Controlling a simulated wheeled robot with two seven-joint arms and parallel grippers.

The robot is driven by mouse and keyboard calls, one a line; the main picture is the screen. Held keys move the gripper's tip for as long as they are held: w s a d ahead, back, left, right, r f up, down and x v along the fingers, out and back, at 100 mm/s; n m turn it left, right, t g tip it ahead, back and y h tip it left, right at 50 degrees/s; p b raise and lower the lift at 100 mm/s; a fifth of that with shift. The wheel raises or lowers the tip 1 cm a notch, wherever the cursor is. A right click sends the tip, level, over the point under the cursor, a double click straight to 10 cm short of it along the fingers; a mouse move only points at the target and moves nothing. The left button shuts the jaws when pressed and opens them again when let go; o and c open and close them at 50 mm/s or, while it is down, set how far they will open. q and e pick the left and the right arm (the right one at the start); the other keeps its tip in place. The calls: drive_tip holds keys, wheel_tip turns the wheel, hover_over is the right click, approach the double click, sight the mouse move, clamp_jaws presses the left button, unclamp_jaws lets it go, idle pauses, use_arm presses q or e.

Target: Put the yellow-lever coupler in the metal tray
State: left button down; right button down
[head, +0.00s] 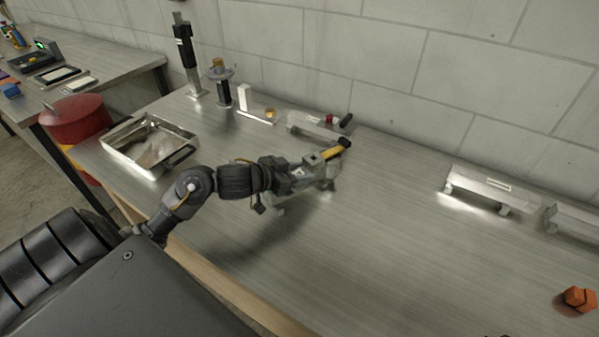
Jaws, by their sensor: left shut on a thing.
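The yellow-lever coupler (337,152) is in the jaws of my left gripper (318,168) near the middle of the workbench. Its yellow lever points up and right, and much of its grey body is hidden by the gripper. My left gripper is shut on it. I cannot tell for certain whether the coupler is clear of the bench top. The metal tray (185,155) stands at the left of the bench, left of the gripper and apart from it. No coupler shows in the tray. My right gripper is not in view.
A similar coupler with a dark lever and red part (305,126) lies just behind. A black jack (188,55) and a round-topped post (222,92) stand at the back left. A silver coupler (485,187) and an orange block (578,298) are at right. The bench's centre-right is clear.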

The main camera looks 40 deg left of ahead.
use_arm(q)
drive_tip(key=c, duration=1.3)
unclamp_jaws()
drive_tip(key=shift+f, duration=0.15)
drive_tip(key=o, duration=0.5)
drive_tip(key=shift+c, duration=0.2)
drive_tip(key=shift+r, duration=0.25)
drive_tip(key=v, duration=1.2)
drive_tip(key=shift+p, duration=0.35)
